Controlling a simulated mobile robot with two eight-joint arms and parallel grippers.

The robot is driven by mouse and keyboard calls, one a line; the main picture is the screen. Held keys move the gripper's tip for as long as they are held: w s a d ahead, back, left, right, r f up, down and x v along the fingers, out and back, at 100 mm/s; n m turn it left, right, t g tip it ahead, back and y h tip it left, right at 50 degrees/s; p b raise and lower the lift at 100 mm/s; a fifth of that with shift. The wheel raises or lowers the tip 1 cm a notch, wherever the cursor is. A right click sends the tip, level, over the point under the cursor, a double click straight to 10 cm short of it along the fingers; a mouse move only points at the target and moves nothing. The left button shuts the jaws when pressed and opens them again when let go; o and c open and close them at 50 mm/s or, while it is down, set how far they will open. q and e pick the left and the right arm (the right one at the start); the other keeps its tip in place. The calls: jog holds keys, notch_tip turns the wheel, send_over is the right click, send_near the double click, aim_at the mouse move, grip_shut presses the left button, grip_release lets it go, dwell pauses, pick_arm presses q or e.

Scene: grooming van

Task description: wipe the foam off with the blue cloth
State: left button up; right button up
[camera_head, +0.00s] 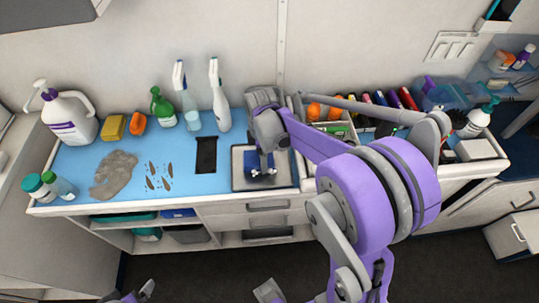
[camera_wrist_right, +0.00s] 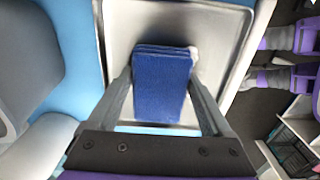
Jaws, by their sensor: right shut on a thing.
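The blue cloth (camera_head: 262,171) is a folded pad over the grey metal tray (camera_head: 240,180) set in the blue counter. In the right wrist view the cloth (camera_wrist_right: 162,85) sits between the two fingers of my right gripper (camera_wrist_right: 160,95), which is shut on it. The cloth appears at or just above the tray floor; contact is hard to tell. A small whitish blob, possibly foam (camera_wrist_right: 194,52), shows at the cloth's far right corner. No other foam stands out on the tray.
Left of the tray lie a black mat (camera_head: 206,155), brown marks (camera_head: 158,178) and a grey-brown patch (camera_head: 115,172). Bottles, including a white jug (camera_head: 70,118), line the back. A bin of coloured items (camera_head: 375,100) stands right, partly behind my right arm.

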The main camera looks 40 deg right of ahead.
aim_at(251, 158)
pick_arm(q)
jog(key=shift+s+f, duration=0.1)
jog(key=shift+f, duration=0.1)
pick_arm(e)
jog(key=shift+w+a+f, duration=0.1)
jog(key=shift+w+a, duration=0.4)
jog(key=shift+a, duration=0.35)
jog(key=shift+w+a+f, duration=0.1)
jog(key=shift+w+a, duration=0.35)
jog(key=shift+a, duration=0.35)
jog(key=shift+w+r+p, duration=0.1)
jog(key=shift+r+p, duration=1.4)
jog(key=shift+r, duration=1.1)
pick_arm(q)
jog(key=shift+w+r, duration=0.2)
jog(key=shift+r, duration=0.5)
jog(key=shift+w+r, duration=0.2)
jog(key=shift+r, duration=0.55)
jog(key=shift+w+r, duration=0.2)
jog(key=shift+r, duration=0.5)
pick_arm(e)
jog(key=shift+r, duration=0.4)
jog(key=shift+r+p, duration=1)
jog(key=shift+r, duration=0.55)
pick_arm(q)
jog(key=shift+w+r, duration=0.2)
jog(key=shift+r, duration=0.3)
jog(key=shift+w+r, duration=0.2)
jog(key=shift+r, duration=0.3)
jog(key=shift+s, duration=0.1)
